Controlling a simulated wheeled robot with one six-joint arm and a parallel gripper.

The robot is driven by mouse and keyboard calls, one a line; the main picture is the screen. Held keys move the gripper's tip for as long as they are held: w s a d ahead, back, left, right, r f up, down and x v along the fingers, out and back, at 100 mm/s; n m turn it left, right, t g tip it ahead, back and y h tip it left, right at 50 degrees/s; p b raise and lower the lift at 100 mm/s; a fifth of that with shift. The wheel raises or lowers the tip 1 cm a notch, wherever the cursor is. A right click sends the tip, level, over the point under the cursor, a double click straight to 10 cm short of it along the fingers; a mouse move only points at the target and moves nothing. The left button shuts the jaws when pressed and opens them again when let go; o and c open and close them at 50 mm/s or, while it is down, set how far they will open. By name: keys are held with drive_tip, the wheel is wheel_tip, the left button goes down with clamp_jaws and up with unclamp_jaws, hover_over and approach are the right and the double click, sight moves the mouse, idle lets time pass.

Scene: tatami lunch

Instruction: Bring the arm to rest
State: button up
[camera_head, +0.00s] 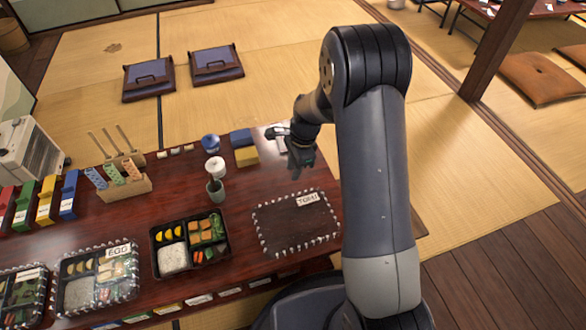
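My arm (377,180) rises on the right side of the head view and bends over at the top toward the table. My gripper (300,165) hangs above the far right part of the dark red table (190,205). It is seen small and dark, and its fingers partly overlap a pale item behind it. I cannot tell whether the fingers are open or shut, and no held object is visible.
Another box labelled EGG (100,278) lies further left. A small pot (215,188), a wooden rack (125,187) and coloured blocks (243,150) stand on the table.

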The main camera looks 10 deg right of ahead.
sight(286, 197)
drive_tip(key=shift+f, duration=0.1)
drive_tip(key=b+x, duration=0.5)
drive_tip(key=x, duration=0.8)
drive_tip(key=shift+d+b, duration=0.15)
drive_tip(key=shift+b, duration=0.2)
drive_tip(key=shift+a+p+v, duration=0.25)
drive_tip(key=shift+p+v, duration=0.35)
drive_tip(key=shift+v, duration=0.55)
drive_tip(key=shift+a+p+v, duration=0.25)
drive_tip(key=shift+p+v, duration=0.3)
drive_tip(key=shift+v, duration=0.6)
drive_tip(key=shift+s, duration=0.1)
